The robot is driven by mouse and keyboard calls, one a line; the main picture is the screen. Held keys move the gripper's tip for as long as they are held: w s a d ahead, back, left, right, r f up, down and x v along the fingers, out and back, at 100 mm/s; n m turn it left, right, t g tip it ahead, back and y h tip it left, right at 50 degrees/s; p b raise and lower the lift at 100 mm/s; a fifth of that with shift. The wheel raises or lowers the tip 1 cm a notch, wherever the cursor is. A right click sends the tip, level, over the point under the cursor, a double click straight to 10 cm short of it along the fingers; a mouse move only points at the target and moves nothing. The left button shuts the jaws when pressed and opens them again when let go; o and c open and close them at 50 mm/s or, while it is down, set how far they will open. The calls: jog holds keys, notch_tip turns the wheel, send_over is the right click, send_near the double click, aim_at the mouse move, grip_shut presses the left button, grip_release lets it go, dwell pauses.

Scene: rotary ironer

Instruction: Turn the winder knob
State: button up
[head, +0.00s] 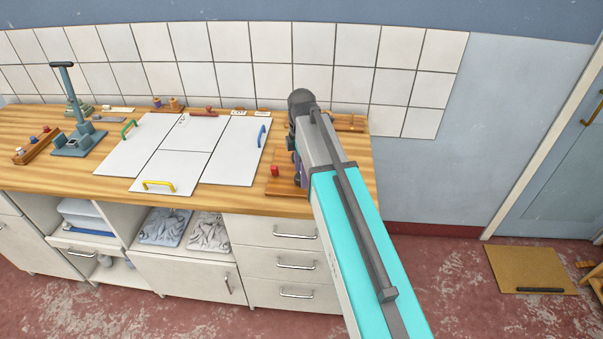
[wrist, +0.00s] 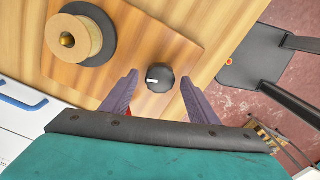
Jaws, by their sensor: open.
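The winder knob (wrist: 160,77) is small, round and black with a white mark on its face. In the wrist view it sits on a reddish-brown wooden board (wrist: 135,45). My gripper (wrist: 160,80) is open, with one purple finger to each side of the knob and visible gaps between. I cannot tell how far the fingertips are above the board. A wooden spool (wrist: 90,38) with a brass centre and a dark disc under it is on the same board, to the upper left. In the head view my arm hides the knob.
The wooden worktop (head: 215,198) carries white panels with green, yellow and blue handles (head: 262,136) left of my arm. A red block (head: 274,170) stands close to my arm. A teal lever press (head: 75,135) stands far left.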

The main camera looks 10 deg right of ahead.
notch_tip(320, 180, up, 14)
jog(key=b, duration=0.3)
jog(key=shift+f, duration=0.25)
dwell(0.3)
jog(key=shift+f, duration=0.1)
dwell(0.4)
